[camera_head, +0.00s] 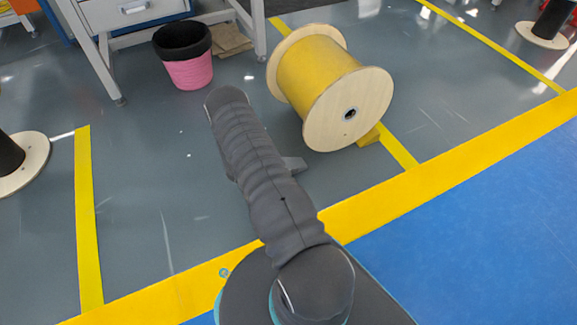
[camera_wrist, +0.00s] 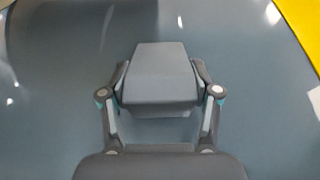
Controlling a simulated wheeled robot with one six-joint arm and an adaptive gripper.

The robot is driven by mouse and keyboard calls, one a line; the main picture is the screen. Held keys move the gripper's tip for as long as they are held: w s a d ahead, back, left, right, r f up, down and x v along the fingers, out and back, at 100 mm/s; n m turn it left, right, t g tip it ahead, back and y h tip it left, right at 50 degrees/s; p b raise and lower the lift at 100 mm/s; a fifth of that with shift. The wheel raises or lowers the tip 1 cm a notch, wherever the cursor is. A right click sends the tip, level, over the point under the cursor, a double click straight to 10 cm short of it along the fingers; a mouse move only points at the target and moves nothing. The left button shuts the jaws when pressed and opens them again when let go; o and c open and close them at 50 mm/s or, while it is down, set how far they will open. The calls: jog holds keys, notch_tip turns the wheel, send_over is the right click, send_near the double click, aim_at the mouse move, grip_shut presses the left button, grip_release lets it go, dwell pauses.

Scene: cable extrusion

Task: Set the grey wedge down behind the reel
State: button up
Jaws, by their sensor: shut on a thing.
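The grey wedge (camera_wrist: 160,72) is between the two fingers of my gripper (camera_wrist: 160,88) in the wrist view, with a finger against each side. My gripper is shut on it. In the head view my dark arm hides most of the gripper, and a grey piece (camera_head: 294,164), likely the wedge, shows at the arm's right edge. I cannot tell whether the wedge touches the floor. The reel (camera_head: 318,72), wound with yellow cable between pale wooden flanges, lies on its side to the right of my arm.
A pink bin with a black liner (camera_head: 188,70) stands beside a workbench (camera_head: 130,12) at the back left. Another reel (camera_head: 18,165) is at the left edge. Yellow lines (camera_head: 480,150) mark the floor. Grey floor left of my arm is clear.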

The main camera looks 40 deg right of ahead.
jog(key=shift+f, duration=0.1)
jog(key=o, duration=1.3)
jog(key=shift+o, duration=0.2)
